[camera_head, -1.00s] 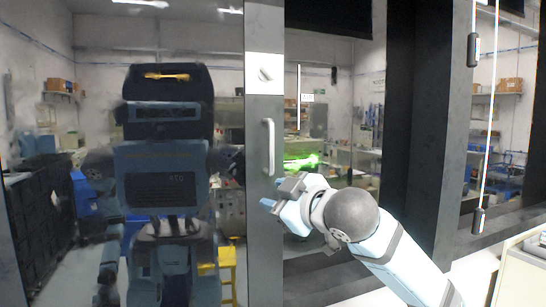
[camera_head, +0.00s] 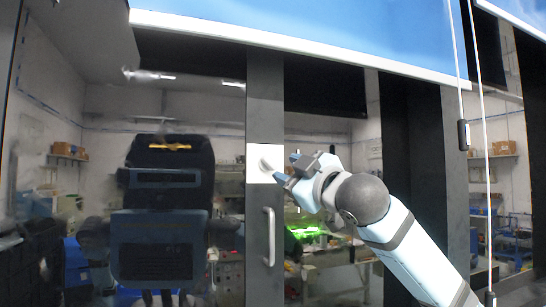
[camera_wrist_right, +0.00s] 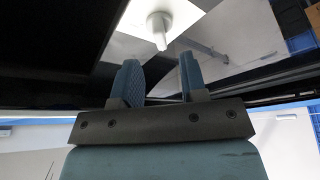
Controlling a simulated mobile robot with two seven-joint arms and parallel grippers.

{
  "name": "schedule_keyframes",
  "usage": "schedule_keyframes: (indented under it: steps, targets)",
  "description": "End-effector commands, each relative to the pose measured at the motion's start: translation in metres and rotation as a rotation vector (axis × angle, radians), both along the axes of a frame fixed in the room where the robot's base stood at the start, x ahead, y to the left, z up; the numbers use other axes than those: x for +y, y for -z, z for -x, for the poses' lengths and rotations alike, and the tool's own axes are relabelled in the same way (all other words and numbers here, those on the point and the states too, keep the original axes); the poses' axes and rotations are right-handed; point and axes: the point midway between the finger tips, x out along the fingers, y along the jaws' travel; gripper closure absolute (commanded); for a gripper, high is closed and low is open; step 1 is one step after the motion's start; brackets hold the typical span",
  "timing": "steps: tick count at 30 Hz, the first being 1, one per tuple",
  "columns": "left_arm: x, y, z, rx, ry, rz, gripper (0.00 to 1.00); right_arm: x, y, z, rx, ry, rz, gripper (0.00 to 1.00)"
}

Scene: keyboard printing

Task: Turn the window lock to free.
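The window lock is a small white square plate (camera_head: 256,172) with a white knob (camera_head: 266,164), on the dark upright frame above the door handle. In the right wrist view the knob (camera_wrist_right: 158,28) is near the top, and its short lever points down toward my fingers. My right gripper (camera_head: 283,169) is just right of the plate at about knob height. Its two blue fingers are apart with nothing between them in the wrist view (camera_wrist_right: 158,78). The knob is beyond the fingertips and looks untouched. My left gripper is not in view.
A vertical silver handle (camera_head: 268,236) is on the same frame below the lock. Large glass panes lie on both sides, and the left one reflects a robot. A blue panel with a white edge (camera_head: 300,44) runs across the top. Thin vertical rods hang at the right.

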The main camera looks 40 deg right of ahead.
Motion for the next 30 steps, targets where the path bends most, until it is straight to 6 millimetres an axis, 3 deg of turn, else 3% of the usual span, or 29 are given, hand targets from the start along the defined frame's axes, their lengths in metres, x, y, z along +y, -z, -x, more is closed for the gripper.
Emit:
schedule_keyframes:
  steps: [3, 9, 21, 22, 27, 30]
  targets:
    - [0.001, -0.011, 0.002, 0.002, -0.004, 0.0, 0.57, 0.001, -0.01, -0.024, 0.002, 0.0, -0.002, 0.61]
    - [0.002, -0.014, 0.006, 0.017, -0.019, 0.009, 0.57, 0.003, -0.016, -0.049, 0.0, 0.0, 0.0, 0.61]
    - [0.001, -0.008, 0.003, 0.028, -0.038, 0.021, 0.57, 0.003, -0.015, -0.057, 0.0, 0.0, 0.001, 0.61]
    - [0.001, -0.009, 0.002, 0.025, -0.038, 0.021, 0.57, 0.003, -0.015, -0.057, 0.0, 0.0, 0.001, 0.63]
    - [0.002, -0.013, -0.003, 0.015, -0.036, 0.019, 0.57, 0.003, -0.016, -0.057, 0.0, 0.0, 0.001, 1.0]
    - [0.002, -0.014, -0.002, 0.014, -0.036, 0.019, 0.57, 0.003, -0.016, -0.057, -0.001, 0.001, 0.001, 1.0]
